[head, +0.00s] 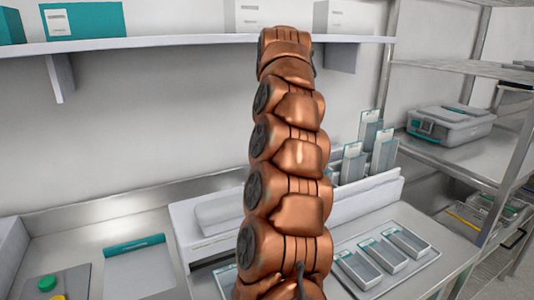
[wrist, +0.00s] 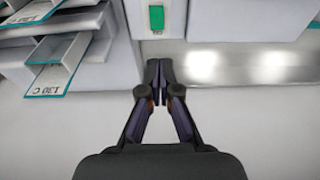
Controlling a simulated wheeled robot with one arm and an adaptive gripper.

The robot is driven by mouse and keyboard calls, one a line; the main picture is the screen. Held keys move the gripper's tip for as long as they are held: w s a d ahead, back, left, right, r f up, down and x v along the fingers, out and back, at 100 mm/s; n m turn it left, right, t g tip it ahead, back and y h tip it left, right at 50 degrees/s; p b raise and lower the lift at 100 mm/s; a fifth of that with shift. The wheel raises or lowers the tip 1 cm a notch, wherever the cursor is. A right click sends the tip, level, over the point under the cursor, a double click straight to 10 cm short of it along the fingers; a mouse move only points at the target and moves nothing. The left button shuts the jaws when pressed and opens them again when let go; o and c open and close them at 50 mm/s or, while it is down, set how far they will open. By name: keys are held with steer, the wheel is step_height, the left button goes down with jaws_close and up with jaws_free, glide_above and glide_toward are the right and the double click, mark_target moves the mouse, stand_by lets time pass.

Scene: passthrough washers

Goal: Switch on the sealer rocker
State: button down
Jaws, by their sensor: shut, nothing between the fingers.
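A green rocker (wrist: 157,18) sits on a narrow white housing (wrist: 160,35) at the top of the wrist view. I cannot tell from its look which way it is pressed. My gripper (wrist: 160,72) is shut and empty, its fingertips just below the rocker in the picture and apart from it. In the head view, a long white machine (head: 222,213), apparently the sealer, stands on the bench, partly hidden behind my copper arm. The rocker and my gripper cannot be made out in that view.
Grey and teal holders (wrist: 62,65) with a label stand left of the rocker in the wrist view. In the head view, a tray (head: 385,255) holds several small trays, a wire rack (head: 460,160) stands right, and a shelf (head: 180,42) runs overhead.

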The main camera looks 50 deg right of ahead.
steer(key=shift+w+d+f+p, duration=0.1)
steer(key=shift+w+f+p, duration=0.3)
steer(key=shift+f, duration=1.55)
steer(key=shift+w+d+f+p, duration=0.15)
steer(key=shift+w+f+p, duration=0.25)
steer(key=shift+f, duration=1.55)
steer(key=shift+w+d+f+p, duration=0.1)
steer(key=shift+w+f+p, duration=0.25)
steer(key=shift+f, duration=1.6)
